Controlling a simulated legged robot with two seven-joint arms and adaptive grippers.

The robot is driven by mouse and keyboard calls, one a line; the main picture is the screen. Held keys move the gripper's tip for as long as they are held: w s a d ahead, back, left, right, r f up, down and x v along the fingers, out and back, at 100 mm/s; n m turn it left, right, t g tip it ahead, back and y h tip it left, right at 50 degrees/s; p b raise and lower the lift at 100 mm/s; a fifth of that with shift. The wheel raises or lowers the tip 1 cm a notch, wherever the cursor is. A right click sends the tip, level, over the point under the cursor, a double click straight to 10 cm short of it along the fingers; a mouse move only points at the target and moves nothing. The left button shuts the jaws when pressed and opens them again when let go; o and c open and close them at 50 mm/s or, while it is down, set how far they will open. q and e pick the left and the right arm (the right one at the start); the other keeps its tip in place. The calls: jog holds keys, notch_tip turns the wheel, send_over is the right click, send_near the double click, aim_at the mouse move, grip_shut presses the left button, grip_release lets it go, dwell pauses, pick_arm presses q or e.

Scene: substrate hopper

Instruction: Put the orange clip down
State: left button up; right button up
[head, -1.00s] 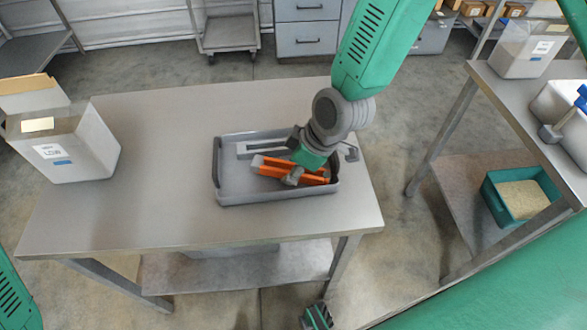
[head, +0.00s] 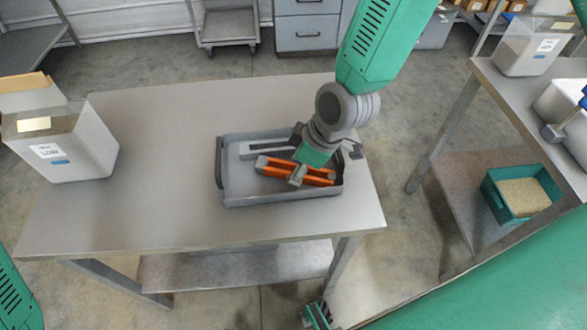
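The orange clip (head: 272,164) lies in a shallow grey tray (head: 231,201) on the metal table. It shows as two long orange bars, slanting down to the right. My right gripper (head: 318,158) reaches down into the tray from above, over the right half of the clip. Its grey fingers look spread apart. One finger crosses in front of the clip's bars; whether it touches them I cannot tell. The palm hides part of the clip. A long grey piece (head: 262,150) lies along the tray's back.
The table (head: 140,220) is bare around the tray. A white labelled bin (head: 85,150) stands at its left end. At right, another table (head: 520,95) carries bins, with a teal bin (head: 500,203) on its lower shelf. A grey cart (head: 228,28) stands behind.

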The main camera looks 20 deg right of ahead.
pick_arm(q)
notch_tip(320, 180, up, 2)
jog(key=shift+r+p, duration=0.1)
jog(key=shift+p, duration=0.8)
pick_arm(e)
jog(key=v, duration=1.1)
jog(key=shift+r, duration=0.25)
